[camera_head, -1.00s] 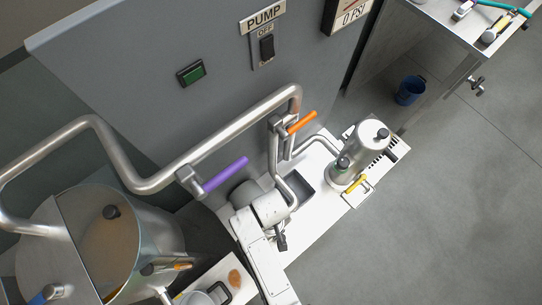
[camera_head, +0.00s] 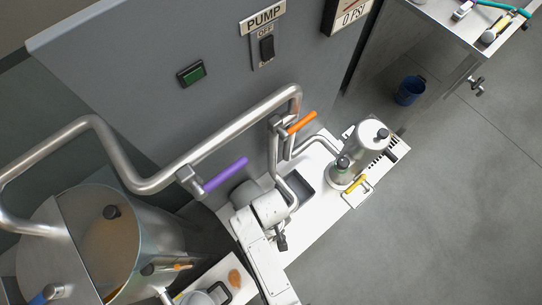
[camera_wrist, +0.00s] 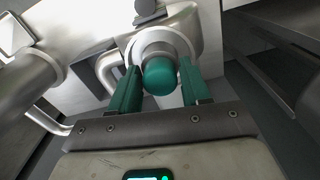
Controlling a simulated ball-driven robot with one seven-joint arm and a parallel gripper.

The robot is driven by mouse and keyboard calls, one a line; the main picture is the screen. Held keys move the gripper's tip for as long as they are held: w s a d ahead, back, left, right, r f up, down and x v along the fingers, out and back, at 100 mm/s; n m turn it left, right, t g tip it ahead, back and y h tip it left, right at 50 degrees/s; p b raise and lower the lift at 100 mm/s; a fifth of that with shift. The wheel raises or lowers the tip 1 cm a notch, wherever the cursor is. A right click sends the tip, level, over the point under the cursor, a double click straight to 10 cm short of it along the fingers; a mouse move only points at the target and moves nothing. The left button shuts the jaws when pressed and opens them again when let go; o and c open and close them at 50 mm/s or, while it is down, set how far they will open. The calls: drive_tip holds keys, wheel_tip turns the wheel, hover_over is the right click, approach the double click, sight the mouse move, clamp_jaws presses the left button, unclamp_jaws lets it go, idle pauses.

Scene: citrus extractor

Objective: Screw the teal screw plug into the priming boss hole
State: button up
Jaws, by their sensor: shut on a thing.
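The teal screw plug (camera_wrist: 160,76) shows its rounded end in the middle of the wrist view. My gripper (camera_wrist: 160,80) has its two teal fingers on either side of the plug and is shut on it. Just behind the plug is a round metal boss (camera_wrist: 152,45) with a pale rim, in line with it. The plug covers the boss's middle, so I cannot see the hole or how deep the plug sits. In the head view I cannot make out the plug or the fingers.
A bent steel pipe with a purple handle (camera_head: 225,174) and an orange handle (camera_head: 301,122) runs above the bench. A steel canister (camera_head: 366,146) stands to the right, with a yellow handle (camera_head: 355,184) near it. A large steel tank (camera_head: 150,245) is at lower left. Open floor lies to the right.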

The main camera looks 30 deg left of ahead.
drive_tip(key=shift+m, duration=0.9)
drive_tip(key=shift+m, duration=0.9)
drive_tip(key=shift+m, duration=0.8)
drive_tip(key=shift+m, duration=0.9)
